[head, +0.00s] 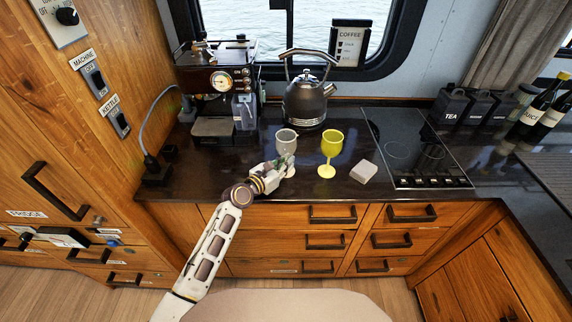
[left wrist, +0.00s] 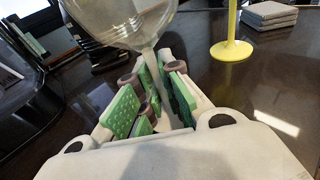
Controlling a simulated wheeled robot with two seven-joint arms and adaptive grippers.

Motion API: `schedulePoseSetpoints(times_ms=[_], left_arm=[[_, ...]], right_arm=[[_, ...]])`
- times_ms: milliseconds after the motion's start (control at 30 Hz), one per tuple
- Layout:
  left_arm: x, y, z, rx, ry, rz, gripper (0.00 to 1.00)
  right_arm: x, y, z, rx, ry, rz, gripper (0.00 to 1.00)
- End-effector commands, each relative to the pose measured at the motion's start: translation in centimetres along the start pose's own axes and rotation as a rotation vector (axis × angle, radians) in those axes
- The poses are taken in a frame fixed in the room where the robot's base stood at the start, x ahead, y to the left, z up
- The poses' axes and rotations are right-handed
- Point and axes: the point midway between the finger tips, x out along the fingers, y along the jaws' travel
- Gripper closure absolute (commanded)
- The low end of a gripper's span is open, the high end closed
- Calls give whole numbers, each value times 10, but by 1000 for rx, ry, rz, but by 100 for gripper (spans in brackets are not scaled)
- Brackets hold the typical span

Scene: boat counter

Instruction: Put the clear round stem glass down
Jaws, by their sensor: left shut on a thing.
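The clear round stem glass (head: 286,141) is upright at the counter's front, left of the yellow stem glass. My left gripper (head: 284,166) is shut on its stem. In the left wrist view the clear glass's bowl (left wrist: 122,22) rises above the green-padded fingers (left wrist: 158,95), with the stem between them. The glass's foot is hidden by the gripper, so I cannot tell whether it touches the counter. My right gripper is not in view.
A yellow stem glass (head: 331,146) stands close to the right, with grey square coasters (head: 363,171) beyond it. A kettle (head: 306,102) and a coffee machine (head: 217,88) stand behind. The hob (head: 405,150) is at right. Dark counter (head: 215,178) is bare at front left.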

Motion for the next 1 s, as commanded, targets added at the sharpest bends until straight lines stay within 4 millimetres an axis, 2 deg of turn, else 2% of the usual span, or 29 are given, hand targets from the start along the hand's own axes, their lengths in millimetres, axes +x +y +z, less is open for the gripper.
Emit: schedulePoseSetpoints(times_ms=[367,400,567,1000], left_arm=[[0,0,-1,0,-1,0,100],[0,0,-2,0,0,0,89],[0,0,-2,0,0,0,70],[0,0,2,0,-1,0,70]], right_arm=[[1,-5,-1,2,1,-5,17],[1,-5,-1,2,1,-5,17],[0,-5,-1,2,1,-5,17],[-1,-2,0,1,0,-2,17]])
